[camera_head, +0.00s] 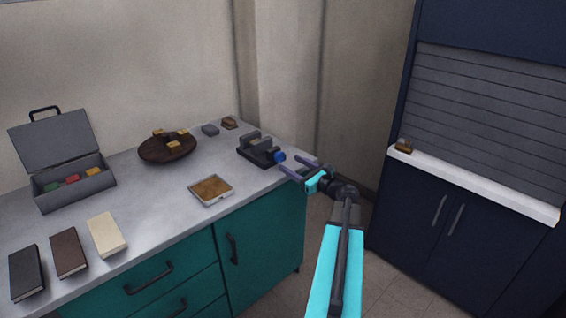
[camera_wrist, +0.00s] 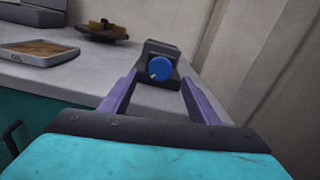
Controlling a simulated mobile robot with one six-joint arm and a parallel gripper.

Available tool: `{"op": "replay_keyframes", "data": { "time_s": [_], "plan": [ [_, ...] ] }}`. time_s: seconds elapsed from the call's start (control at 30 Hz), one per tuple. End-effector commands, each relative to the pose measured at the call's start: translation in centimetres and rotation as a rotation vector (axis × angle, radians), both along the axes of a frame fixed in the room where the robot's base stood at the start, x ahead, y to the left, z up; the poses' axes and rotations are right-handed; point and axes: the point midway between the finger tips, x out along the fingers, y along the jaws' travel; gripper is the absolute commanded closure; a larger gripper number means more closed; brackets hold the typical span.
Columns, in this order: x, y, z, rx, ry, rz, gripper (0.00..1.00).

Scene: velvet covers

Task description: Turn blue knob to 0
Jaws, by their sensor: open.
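The blue knob (camera_head: 280,156) sits on the end of a dark device (camera_head: 260,149) near the right end of the grey counter. In the wrist view the knob (camera_wrist: 160,69) faces me, with a small pale mark at its lower left edge; no numbers are readable. My gripper (camera_head: 297,168) is open and empty, just in front of the knob and apart from it. In the wrist view its two purple fingers (camera_wrist: 157,88) spread either side of the view below the knob, pointing toward the device.
On the counter are a shallow tray (camera_head: 195,194), a dark round plate (camera_head: 150,155) with small blocks, an open grey case (camera_head: 105,182) and several books. A wall stands behind the device. A navy cabinet (camera_head: 400,215) with a white ledge stands to the right.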

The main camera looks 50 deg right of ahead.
Motion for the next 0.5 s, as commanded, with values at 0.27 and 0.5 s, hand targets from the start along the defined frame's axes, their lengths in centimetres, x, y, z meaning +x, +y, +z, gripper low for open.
{"op": "replay_keyframes", "data": {
  "time_s": [0.27,0.5],
  "plan": [
    [3.5,-0.4,0.0,0.000,-0.001,0.001,0.44],
    [4.6,-0.4,0.0,0.000,-0.001,-0.001,0.44]
  ]
}}
